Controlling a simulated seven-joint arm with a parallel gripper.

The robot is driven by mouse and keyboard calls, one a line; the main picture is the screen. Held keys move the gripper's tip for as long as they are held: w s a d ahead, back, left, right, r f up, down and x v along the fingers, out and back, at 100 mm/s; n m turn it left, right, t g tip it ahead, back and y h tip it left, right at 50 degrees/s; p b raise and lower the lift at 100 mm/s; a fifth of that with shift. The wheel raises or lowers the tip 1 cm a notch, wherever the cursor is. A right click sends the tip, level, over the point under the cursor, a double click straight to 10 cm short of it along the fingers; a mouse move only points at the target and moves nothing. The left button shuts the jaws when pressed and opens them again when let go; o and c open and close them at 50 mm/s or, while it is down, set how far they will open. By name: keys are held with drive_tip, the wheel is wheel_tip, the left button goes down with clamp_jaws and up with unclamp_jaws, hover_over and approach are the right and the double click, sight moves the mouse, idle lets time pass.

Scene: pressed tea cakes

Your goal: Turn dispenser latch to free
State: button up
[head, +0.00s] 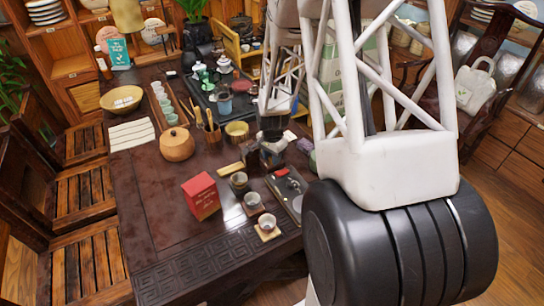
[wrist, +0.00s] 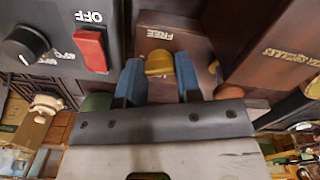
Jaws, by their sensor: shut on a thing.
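In the wrist view, a small yellow latch (wrist: 159,64) sits on the front of a brown dispenser box (wrist: 203,45). The word FREE shows upside down on the box, just above the latch in the picture. My gripper (wrist: 158,72) has its two blue fingers on either side of the latch and is shut on it. The latch's lower part is hidden behind the gripper body. In the head view, my gripper (head: 271,132) is small and dark over the middle of the table, and I cannot make out the latch there.
A black unit with a round knob (wrist: 25,45) and a red switch (wrist: 91,48) marked OFF stands left of the dispenser in the wrist view. Another brown box (wrist: 275,50) is at right. On the table (head: 150,230) are a red box (head: 201,196), cups and a round wooden pot (head: 177,145).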

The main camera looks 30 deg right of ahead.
drive_tip(key=shift+m, duration=1.8)
drive_tip(key=o, duration=0.9)
drive_tip(key=shift+r, duration=0.2)
drive_tip(key=shift+r, duration=3.75)
